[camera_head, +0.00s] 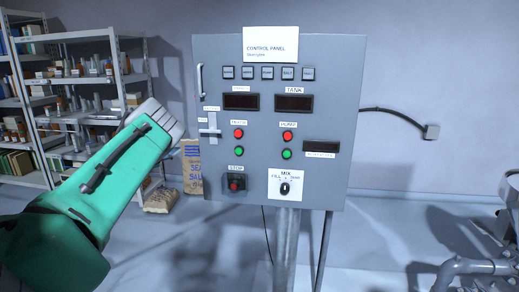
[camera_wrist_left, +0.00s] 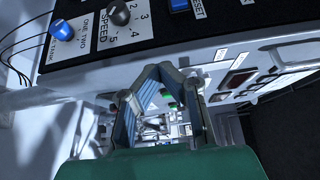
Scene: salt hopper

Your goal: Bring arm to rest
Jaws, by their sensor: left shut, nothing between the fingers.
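My left arm is green and comes in from the left in the head view. Its grey gripper (camera_head: 160,118) is in the air, to the left of the control panel (camera_head: 215,60) in the picture. In the left wrist view the two fingers of my left gripper (camera_wrist_left: 160,72) meet at their tips and hold nothing. The panel has a lever at its left edge, red and green buttons, dark displays, a stop button and a mix knob (camera_head: 285,188). I cannot tell how far the gripper is from the panel. My right gripper is not in view.
Shelves (camera_head: 70,37) with boxes and jars stand at the back left. Grey pipework (camera_head: 465,266) stands at the lower right. The left wrist view shows a black panel with a blue knob (camera_wrist_left: 62,30) and a speed knob (camera_wrist_left: 119,14).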

